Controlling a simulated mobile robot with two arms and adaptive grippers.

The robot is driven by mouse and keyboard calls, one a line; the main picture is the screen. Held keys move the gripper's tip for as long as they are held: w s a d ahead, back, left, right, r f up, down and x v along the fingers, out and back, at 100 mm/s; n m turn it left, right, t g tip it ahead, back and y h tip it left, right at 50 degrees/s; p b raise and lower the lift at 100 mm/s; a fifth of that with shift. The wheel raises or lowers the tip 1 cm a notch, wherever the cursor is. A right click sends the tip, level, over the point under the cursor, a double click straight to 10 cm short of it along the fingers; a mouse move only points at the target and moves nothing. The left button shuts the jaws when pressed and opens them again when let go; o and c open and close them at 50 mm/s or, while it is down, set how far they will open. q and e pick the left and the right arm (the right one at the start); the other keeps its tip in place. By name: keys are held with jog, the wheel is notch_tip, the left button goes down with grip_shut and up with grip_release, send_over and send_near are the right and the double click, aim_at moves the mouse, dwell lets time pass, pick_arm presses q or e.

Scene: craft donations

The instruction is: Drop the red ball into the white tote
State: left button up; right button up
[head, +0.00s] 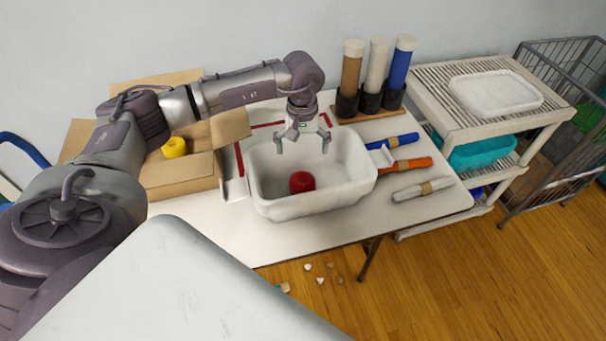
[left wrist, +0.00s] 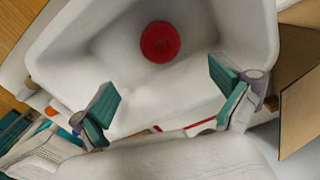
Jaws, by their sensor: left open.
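The white tote (head: 346,191) stands on the table, and the red ball (head: 302,182) rests inside it on its floor. My left gripper (head: 303,145) is over the tote, open and empty, with its fingers pointing down and apart from the ball. In the left wrist view the red ball (left wrist: 160,42) lies in the tote (left wrist: 210,75), beyond the spread fingertips of my left gripper (left wrist: 165,100). My right gripper is not in either view.
A cardboard box (head: 180,178) with a yellow ball (head: 174,147) is left of the tote. Upright tubes (head: 378,65) stand behind. A shelf cart (head: 470,120) is at the right.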

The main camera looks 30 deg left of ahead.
pick_arm(q)
notch_tip(320, 180, up, 12)
dwell(0.5)
jog(key=shift+f, duration=0.1)
